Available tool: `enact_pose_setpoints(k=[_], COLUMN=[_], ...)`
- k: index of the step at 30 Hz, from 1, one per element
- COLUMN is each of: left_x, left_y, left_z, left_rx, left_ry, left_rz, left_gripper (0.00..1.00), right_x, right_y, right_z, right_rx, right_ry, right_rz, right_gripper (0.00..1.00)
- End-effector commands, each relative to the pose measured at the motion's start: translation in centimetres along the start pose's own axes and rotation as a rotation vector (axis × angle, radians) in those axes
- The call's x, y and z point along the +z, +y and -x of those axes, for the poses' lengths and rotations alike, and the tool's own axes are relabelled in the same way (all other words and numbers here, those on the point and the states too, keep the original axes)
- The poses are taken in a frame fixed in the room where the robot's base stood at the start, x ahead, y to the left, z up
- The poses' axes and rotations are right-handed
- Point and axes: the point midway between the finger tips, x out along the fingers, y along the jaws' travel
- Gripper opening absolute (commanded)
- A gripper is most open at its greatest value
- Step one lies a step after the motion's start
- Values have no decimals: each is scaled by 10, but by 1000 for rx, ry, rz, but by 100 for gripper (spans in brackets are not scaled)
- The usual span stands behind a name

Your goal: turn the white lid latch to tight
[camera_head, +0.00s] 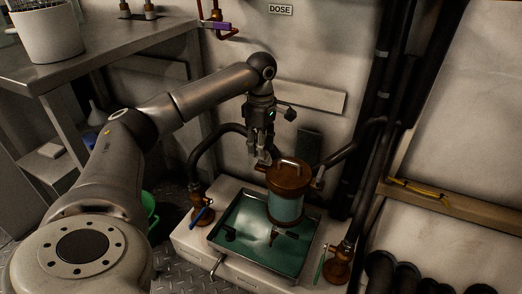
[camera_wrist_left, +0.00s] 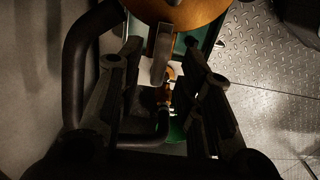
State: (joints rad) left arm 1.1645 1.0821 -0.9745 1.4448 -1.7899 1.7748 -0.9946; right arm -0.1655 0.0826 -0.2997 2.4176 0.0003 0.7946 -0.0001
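A copper-brown canister lid (camera_head: 287,180) with a pale handle (camera_head: 293,163) sits on a teal-bodied canister (camera_head: 286,210). A pale latch tab (camera_head: 320,177) shows on the lid's right side. Another pale latch piece (camera_head: 262,166) shows at its left edge, by my left gripper (camera_head: 262,153). In the left wrist view, the lid (camera_wrist_left: 185,10) is at the top, and a pale grey latch bar (camera_wrist_left: 161,55) hangs from its edge. My left gripper (camera_wrist_left: 163,68) is open, with its fingers apart on either side of the bar. Contact cannot be told. My right gripper is not in view.
The canister stands in a steel tray (camera_head: 311,252) with green liquid on a pale bench. Dark pipes (camera_head: 203,150) curve behind it, with a blue-handled valve (camera_head: 201,216) at left and a green-handled one (camera_head: 320,270) at right. A steel table (camera_head: 100,62) stands at left.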

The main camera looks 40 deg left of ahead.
Motion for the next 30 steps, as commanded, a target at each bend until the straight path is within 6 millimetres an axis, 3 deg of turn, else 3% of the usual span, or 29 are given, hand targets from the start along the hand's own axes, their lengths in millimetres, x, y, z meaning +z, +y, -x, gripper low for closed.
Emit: enact_pose_setpoints(k=[6,13,18,30], left_x=[1,1,0,0], left_y=[1,0,0,0], left_z=[50,88,99,99], left_rx=[5,2,0,0], left_ry=[-3,-2,-1,-1], left_rz=[-1,-2,-1,-1], left_gripper=[34,34,34,34], right_x=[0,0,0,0], right_y=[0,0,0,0], right_z=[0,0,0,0], right_rx=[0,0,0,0], right_ry=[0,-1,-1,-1], right_rz=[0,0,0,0], right_gripper=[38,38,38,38])
